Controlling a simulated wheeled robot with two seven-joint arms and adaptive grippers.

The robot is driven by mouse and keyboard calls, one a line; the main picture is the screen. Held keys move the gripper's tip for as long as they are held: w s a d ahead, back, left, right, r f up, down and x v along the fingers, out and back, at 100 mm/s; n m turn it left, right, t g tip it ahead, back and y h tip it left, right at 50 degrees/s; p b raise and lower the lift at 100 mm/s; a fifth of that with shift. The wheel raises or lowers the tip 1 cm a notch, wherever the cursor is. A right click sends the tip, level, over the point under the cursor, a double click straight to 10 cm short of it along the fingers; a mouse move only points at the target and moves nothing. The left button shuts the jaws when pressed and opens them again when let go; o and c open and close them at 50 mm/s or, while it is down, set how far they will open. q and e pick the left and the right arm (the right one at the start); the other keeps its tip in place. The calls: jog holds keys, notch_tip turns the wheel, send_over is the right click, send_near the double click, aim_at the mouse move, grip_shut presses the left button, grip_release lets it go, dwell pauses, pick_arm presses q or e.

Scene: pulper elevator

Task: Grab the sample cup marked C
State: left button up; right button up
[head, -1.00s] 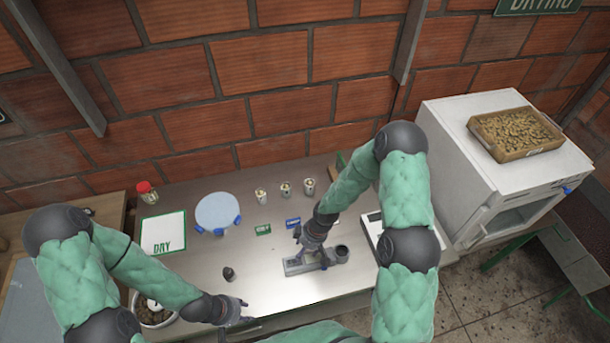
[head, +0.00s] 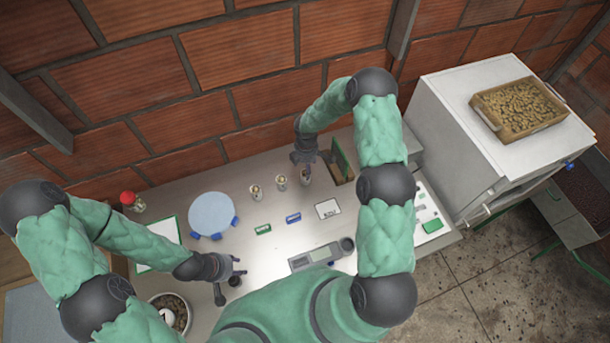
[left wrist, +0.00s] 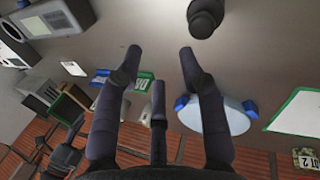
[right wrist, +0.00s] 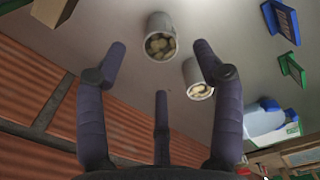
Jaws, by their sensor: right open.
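Three small sample cups with pale contents stand in a row near the back of the table: a left one (head: 256,192), a middle one (head: 281,183) and a right one (head: 306,177). I cannot read any letter on them. My right gripper (head: 303,158) is open and empty just behind the right cup. In the right wrist view the right cup (right wrist: 160,40) lies ahead between the open fingers (right wrist: 160,55), apart from them; the middle cup (right wrist: 198,80) is partly behind one finger. My left gripper (left wrist: 160,60) is open and empty over the table's front left.
A blue round-topped stand (head: 212,214), green tag (head: 263,229), blue tag (head: 293,218) and grey meter (head: 315,257) lie nearby. A green board (head: 341,158) stands right of the cups. A dark small object (left wrist: 205,15) lies ahead of my left gripper. A red-lidded jar (head: 130,200) stands left.

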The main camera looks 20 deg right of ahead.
jog(key=shift+f+p, duration=0.65)
jog(key=shift+f, duration=2.5)
jog(key=c, duration=1.3)
